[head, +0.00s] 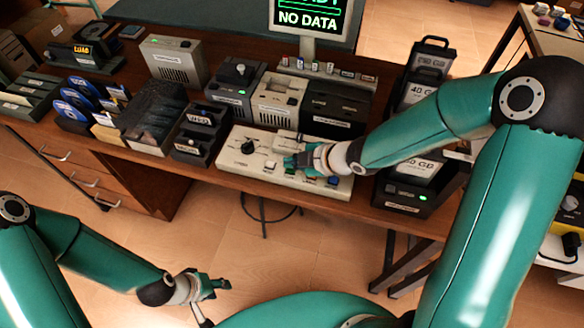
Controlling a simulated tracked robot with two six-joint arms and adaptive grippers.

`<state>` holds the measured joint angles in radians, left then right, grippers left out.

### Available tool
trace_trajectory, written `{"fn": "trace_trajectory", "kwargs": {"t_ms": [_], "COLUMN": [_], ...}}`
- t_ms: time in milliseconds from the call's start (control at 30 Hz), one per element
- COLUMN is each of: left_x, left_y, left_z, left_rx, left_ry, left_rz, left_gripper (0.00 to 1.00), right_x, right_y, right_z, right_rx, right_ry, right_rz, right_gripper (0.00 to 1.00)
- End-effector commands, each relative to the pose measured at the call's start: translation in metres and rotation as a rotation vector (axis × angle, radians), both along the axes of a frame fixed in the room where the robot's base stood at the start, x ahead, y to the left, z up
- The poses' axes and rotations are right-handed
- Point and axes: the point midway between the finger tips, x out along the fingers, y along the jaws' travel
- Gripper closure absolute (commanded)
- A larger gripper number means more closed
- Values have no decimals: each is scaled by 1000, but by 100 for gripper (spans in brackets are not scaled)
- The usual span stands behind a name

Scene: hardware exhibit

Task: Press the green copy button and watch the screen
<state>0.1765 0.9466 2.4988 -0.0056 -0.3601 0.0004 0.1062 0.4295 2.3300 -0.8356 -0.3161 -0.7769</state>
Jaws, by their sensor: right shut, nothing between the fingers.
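The screen (309,14) stands at the top centre, cut off by the picture edge. It reads "NO DATA" below a partly cut green line. The cream control panel (232,172) lies on the desk's front, with a black knob, a pale button and a blue button (333,180). My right gripper (290,162) is shut and empty, low over the panel's middle. It covers part of the panel; I cannot clearly make out the green copy button or tell whether the fingertips touch it. My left gripper (218,286) is away from the desk, low in the picture; its opening is unclear.
Several drive boxes (277,98) stand behind the panel. Blue disks (75,106) and small trays fill the desk's left. Open floor lies in front of the desk, with a stool under it.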

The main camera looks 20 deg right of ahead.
Motion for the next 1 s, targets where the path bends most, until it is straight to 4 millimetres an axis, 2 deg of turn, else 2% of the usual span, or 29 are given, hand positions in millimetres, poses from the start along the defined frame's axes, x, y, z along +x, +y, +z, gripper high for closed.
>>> {"fn": "trace_trajectory", "kwargs": {"t_ms": [100,1000], "left_x": [0,0], "left_y": [0,0], "left_z": [-5,-11], "left_rx": [0,0], "left_ry": [0,0], "left_rz": [0,0], "left_gripper": [60,60], "right_x": [1,1], "right_y": [0,0], "right_z": [-5,-10], "right_rx": [-1,-1], "right_ry": [0,0], "right_rz": [1,1], "right_gripper": [100,100]}}
